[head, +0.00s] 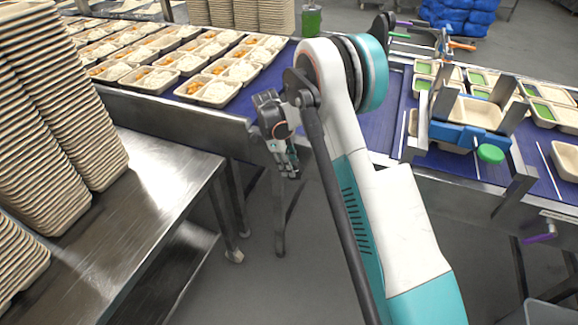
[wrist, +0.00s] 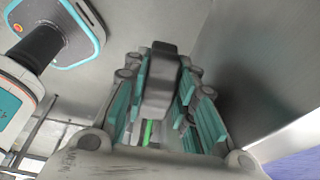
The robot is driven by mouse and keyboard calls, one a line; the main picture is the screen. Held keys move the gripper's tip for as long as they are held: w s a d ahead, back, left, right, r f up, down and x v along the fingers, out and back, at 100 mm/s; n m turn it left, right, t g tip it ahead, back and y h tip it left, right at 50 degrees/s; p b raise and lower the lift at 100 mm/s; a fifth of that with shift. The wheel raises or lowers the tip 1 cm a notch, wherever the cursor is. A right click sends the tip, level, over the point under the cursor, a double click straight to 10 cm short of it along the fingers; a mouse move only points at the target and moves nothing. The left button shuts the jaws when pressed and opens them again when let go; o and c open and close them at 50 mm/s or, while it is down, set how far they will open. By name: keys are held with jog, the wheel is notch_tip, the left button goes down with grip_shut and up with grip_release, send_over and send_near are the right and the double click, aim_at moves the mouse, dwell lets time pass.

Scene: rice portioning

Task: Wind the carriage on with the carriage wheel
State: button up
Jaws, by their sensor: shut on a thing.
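My gripper (head: 287,168) hangs below the bent end of my arm, in front of the conveyor's front edge, left of the middle of the head view. In the wrist view its teal-padded fingers (wrist: 160,110) stand on both sides of a dark grey part (wrist: 161,82), with a thin green strip (wrist: 147,133) beyond. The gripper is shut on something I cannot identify. The carriage (head: 465,137), a blue frame with an open-topped tan hopper, stands over the belt at the right. A green round knob (head: 490,153) sits on its front, well apart from my gripper. I cannot tell which part is the carriage wheel.
Filled trays (head: 212,91) cover the left belt; trays with green portions (head: 545,110) lie on the right one. Tall stacks of empty trays (head: 60,90) stand on a steel table (head: 150,190) at the left. A purple handle (head: 540,236) shows low right. Floor below my gripper is clear.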

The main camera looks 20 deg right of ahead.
jog(key=o, duration=0.8)
jog(key=v, duration=1.2)
jog(key=shift+d, duration=0.1)
